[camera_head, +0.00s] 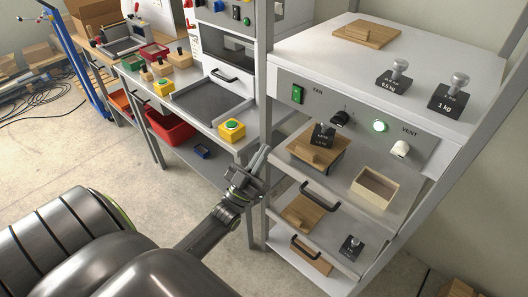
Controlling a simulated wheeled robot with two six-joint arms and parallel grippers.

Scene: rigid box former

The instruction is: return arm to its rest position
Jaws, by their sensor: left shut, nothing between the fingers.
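My left gripper (257,163) is at the end of the arm that comes in from the lower left. It is shut, with nothing between its fingers. It points up and away from me, in front of the gap between the workbench and the box former station. From this view I cannot tell how far it is from the grey frame post behind it. My right gripper is not in view.
The bench holds a yellow button box (231,131). Open floor (130,165) lies at left.

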